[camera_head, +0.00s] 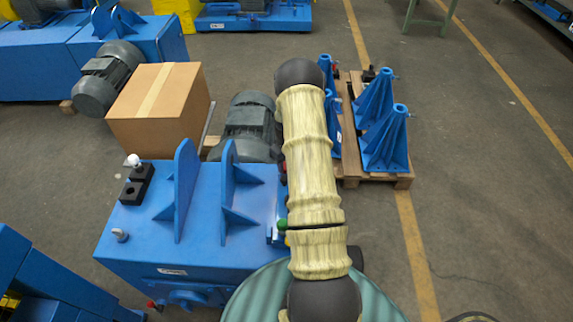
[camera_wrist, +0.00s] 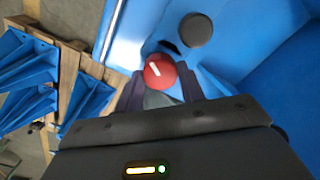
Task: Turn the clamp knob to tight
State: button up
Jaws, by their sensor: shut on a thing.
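In the wrist view, a round red knob (camera_wrist: 158,74) with a short white line on its face sits beside the blue machine. I take it to be the clamp knob. The white line slants from upper left to lower right. My gripper (camera_wrist: 161,88) is shut on the red knob, with a dark finger on either side of it. What the knob's setting reads cannot be told. In the head view, my pale yellow arm hides the gripper and the knob.
A dark round cap (camera_wrist: 195,29) sits close to the knob on the blue machine (camera_wrist: 265,30). In the head view, the blue machine (camera_head: 150,240) stands left of my arm, with a cardboard box (camera_head: 165,115) behind it. Blue stands (camera_head: 385,140) rest on a pallet at right.

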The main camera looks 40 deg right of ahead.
jog(key=m+b, duration=0.1)
jog(key=m, duration=0.5)
jog(key=shift+w+m, duration=0.15)
jog(key=shift+m, duration=0.15)
jog(key=m, duration=0.5)
jog(key=shift+r, duration=0.1)
jog(key=o, duration=1)
jog(key=shift+c, duration=0.2)
notch_tip(320, 180, up, 17)
jog(key=b, duration=0.1)
jog(key=shift+r, duration=0.15)
